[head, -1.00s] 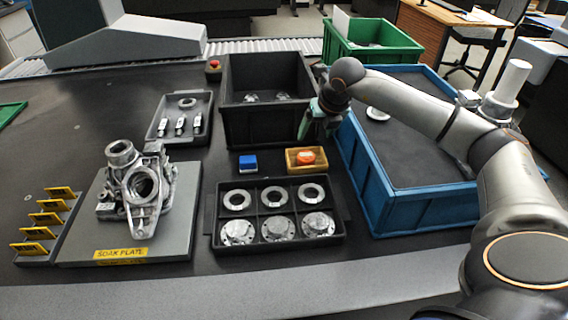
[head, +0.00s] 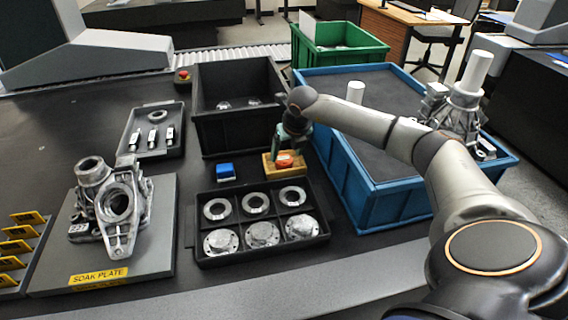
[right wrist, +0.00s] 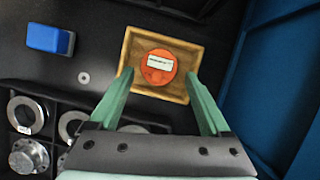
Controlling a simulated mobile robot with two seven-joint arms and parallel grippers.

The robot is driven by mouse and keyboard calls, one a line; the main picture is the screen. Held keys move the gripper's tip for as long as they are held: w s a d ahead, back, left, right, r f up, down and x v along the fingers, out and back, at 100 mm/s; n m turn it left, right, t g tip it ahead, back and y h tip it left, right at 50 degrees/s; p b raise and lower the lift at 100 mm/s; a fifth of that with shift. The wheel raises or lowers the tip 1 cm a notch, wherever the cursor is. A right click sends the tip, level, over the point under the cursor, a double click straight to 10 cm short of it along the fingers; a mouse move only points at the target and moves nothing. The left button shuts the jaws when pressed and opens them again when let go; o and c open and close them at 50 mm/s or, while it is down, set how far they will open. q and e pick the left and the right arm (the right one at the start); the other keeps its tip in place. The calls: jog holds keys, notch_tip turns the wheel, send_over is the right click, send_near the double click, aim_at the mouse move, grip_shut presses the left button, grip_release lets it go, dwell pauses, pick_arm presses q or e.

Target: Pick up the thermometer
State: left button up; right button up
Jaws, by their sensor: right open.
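The thermometer is a round orange device with a small white display (right wrist: 159,67), lying in a small wooden tray (right wrist: 126,52). In the head view the thermometer (head: 285,160) is partly hidden by my right gripper (head: 281,149). My right gripper (right wrist: 158,75) is open, with its green fingers pointing down over the tray, one on each side of the thermometer in the right wrist view. The fingers hold nothing. I cannot tell exactly how high the tips are above the tray. My left gripper is not in view.
A blue block (head: 225,170) sits left of the tray. A black compartment tray (head: 188,228) with metal rings and flanges lies in front. A blue bin (head: 368,208) stands close on the right, a deep black bin (head: 222,134) behind. A soak plate (head: 160,240) bears a metal casting.

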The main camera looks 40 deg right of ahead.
aim_at(284, 159)
jog(key=x, duration=0.3)
jog(key=shift+w, duration=0.15)
jog(key=c, duration=1.2)
